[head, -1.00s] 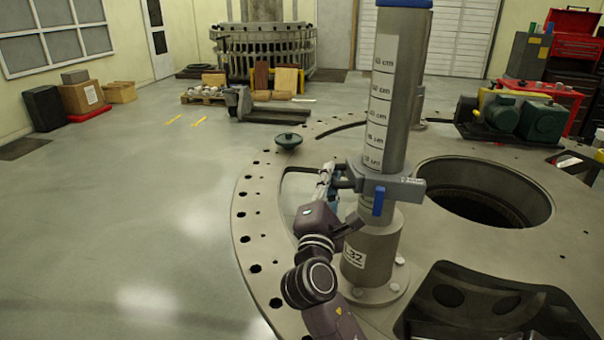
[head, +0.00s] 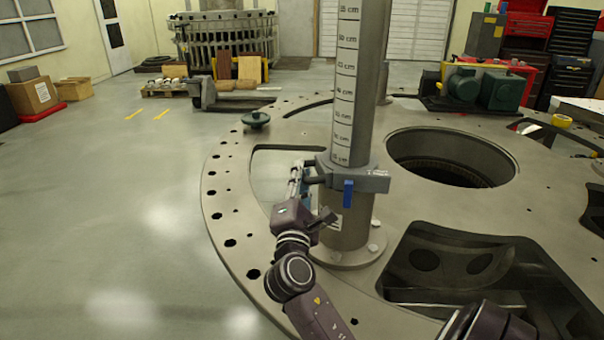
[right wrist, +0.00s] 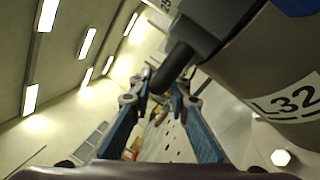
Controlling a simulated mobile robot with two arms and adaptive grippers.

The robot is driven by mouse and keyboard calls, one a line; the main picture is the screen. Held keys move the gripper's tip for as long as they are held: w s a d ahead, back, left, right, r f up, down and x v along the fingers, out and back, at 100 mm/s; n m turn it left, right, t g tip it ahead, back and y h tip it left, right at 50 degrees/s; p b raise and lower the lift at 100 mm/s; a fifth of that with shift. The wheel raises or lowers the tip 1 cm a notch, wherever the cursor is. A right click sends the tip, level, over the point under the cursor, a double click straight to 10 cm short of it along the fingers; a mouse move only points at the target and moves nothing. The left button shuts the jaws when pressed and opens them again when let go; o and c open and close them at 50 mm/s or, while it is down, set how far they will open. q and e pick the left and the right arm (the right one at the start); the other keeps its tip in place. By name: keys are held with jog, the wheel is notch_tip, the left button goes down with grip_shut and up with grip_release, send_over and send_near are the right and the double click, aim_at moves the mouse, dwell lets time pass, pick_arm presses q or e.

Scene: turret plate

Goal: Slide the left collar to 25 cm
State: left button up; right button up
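A dark handle (right wrist: 172,70) sticks out from the collar's left side. My right gripper (head: 297,172) is at this handle. Its blue-padded fingers (right wrist: 162,92) stand apart with the handle's end between their tips. My left gripper is out of view.
The post stands on a large round plate (head: 222,200) with holes along its rim. A wide round opening (head: 450,157) and a dark cut-out lie to the right. A green lidded object (head: 256,119) sits on the rim. Open floor lies to the left.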

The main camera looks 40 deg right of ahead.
jog(key=o, duration=0.3)
jog(key=shift+w+f, duration=0.1)
jog(key=shift+f, duration=0.15)
jog(key=shift+o, duration=0.2)
jog(key=shift+d, duration=0.1)
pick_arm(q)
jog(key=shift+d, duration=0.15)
pick_arm(e)
jog(key=shift+r, duration=0.1)
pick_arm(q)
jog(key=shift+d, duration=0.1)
pick_arm(e)
jog(key=v, duration=1.2)
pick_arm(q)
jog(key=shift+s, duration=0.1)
